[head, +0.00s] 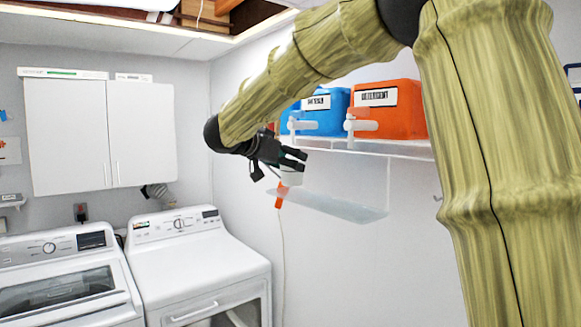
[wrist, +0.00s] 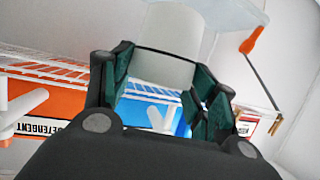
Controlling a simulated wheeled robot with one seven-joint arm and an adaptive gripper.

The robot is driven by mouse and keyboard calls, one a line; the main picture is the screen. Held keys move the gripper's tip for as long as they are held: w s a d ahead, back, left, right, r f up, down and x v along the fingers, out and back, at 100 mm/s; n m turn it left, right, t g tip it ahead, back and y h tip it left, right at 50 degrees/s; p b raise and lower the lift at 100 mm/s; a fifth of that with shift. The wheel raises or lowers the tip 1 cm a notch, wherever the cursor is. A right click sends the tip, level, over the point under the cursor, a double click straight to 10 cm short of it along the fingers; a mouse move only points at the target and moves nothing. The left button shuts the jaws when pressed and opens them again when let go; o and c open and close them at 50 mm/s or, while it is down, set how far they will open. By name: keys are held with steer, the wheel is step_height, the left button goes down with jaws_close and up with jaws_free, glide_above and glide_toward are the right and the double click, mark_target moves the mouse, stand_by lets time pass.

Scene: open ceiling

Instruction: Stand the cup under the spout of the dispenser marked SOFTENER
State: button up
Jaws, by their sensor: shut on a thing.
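My gripper (head: 294,160) is shut on a whitish cup (head: 291,177), which also shows between the fingers in the wrist view (wrist: 168,45). The cup looks upright in the head view, near the left end of a clear lower ledge (head: 345,209); I cannot tell whether it touches it. The blue dispenser (head: 325,110) stands above on the shelf, with a white spout (head: 300,125); its label is too small to read surely. The orange dispenser (head: 405,112) is right of it, with its own white spout (head: 360,125). Its label reads DETERGENT in the wrist view (wrist: 50,130).
A white wire shelf (head: 385,147) carries the dispensers close above my gripper. An orange piece (head: 279,194) hangs at the ledge's left end. A dryer (head: 195,250), a washer (head: 65,280) and a wall cabinet (head: 100,135) stand left. Wall below the ledge is clear.

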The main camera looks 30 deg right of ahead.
steer(key=w+d+f+p, duration=0.2)
steer(key=w+p, duration=0.1)
steer(key=w+d+f+p, duration=0.1)
steer(key=w+d+p, duration=0.1)
steer(key=shift+w+d+f, duration=0.1)
steer(key=shift+w+f, duration=0.15)
steer(key=shift+f, duration=0.2)
steer(key=shift+f, duration=0.15)
steer(key=o, duration=0.9)
